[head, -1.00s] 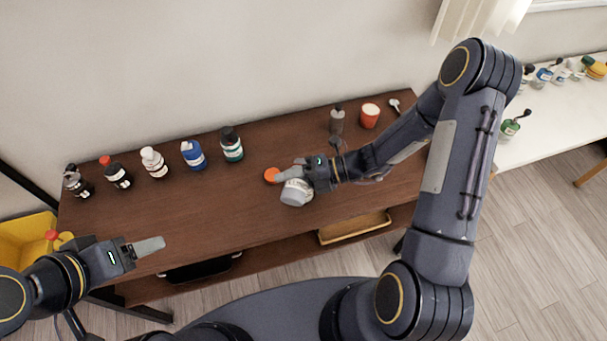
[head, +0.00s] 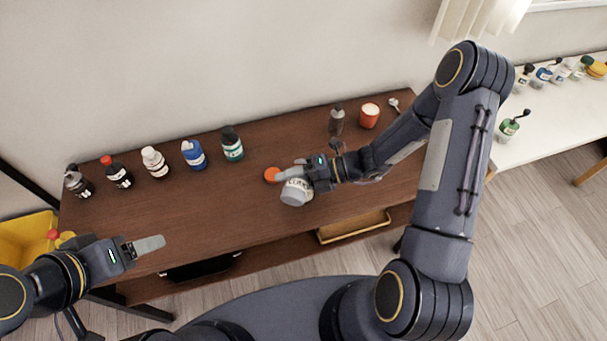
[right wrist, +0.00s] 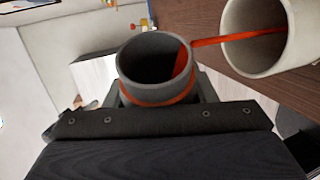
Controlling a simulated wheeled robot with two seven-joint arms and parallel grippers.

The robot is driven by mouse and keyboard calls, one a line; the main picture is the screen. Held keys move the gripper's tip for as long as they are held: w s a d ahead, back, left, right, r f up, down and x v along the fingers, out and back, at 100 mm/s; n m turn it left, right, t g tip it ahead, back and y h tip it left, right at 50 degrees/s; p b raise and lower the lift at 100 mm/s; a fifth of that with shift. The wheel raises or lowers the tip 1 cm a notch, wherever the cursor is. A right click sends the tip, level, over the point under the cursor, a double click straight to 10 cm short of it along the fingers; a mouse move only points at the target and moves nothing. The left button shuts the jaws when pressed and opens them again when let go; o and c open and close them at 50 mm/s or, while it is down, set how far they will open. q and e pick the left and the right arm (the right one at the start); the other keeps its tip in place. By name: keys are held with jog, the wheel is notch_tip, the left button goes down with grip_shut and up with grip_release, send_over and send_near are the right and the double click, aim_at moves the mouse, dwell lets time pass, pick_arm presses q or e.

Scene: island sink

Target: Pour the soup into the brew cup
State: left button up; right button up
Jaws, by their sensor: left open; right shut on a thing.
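In the right wrist view the soup container (right wrist: 150,72) shows a dark grey open mouth with an orange band. A red soup stream runs from its rim into a pale cup (right wrist: 285,60) beside it, likely the brew cup. My left gripper (head: 145,247) is open and empty at the table's front left.
Several bottles stand along the back left. A dark bottle (head: 336,122), a red cup (head: 369,115) and a white spoon (head: 394,104) are at the back right. The table's middle left is clear.

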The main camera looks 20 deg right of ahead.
jog(key=shift+f+m, duration=0.1)
jog(key=shift+m, duration=0.2)
dwell(0.9)
jog(key=shift+w+d+r+m+g+y+p, duration=0.1)
jog(key=shift+w+r+m+g+y+p, duration=0.05)
jog(key=shift+r+m+y, duration=0.15)
jog(key=shift+w+r+m+g+y+p, duration=0.1)
jog(key=shift+r+m+g+y+p, duration=0.05)
jog(key=shift+m+y, duration=0.25)
dwell(1.2)
